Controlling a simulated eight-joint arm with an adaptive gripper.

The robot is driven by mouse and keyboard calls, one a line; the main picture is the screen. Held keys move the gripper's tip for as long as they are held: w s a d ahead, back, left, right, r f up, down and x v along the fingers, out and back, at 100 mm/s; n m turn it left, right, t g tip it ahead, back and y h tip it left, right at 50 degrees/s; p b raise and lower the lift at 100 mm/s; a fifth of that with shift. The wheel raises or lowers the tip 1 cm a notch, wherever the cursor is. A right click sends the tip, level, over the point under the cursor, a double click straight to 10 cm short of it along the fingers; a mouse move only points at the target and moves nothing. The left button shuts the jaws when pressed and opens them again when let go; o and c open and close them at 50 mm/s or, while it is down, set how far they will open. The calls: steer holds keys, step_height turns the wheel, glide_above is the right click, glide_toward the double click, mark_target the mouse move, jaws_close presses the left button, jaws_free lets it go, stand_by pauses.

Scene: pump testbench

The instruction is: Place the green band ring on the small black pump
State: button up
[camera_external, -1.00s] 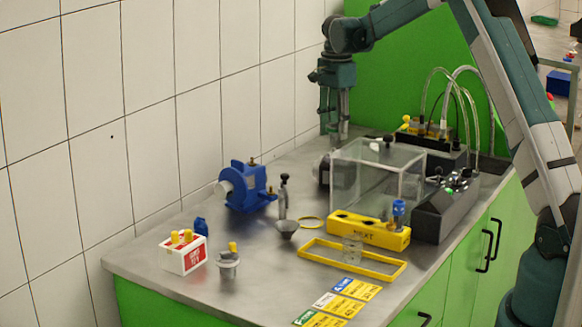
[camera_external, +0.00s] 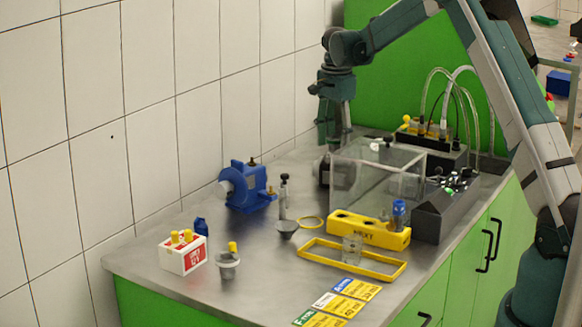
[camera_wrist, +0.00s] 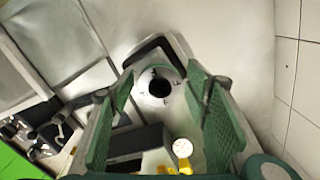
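The small black pump (camera_external: 322,170) stands at the back of the bench, partly hidden behind the clear box and below my gripper (camera_external: 334,138). In the wrist view, my gripper (camera_wrist: 160,92) shows two green textured fingers spread wide apart. Between them, farther off, is a grey round face with a dark hole (camera_wrist: 160,88) beside dark edges; it appears to be part of the pump. I see no object clamped between the fingers. A thin yellow ring (camera_external: 311,222) lies on the bench.
A clear box (camera_external: 375,180) and yellow block (camera_external: 368,230) stand right of the pump. A blue pump (camera_external: 246,185) stands to its left. A black unit (camera_external: 445,212) and tubes (camera_external: 460,110) are at the right. The tiled wall (camera_external: 240,110) is close on the left.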

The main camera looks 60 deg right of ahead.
steer(key=shift+r, duration=0.15)
step_height(320, 180, up, 12)
stand_by(0.9)
stand_by(0.7)
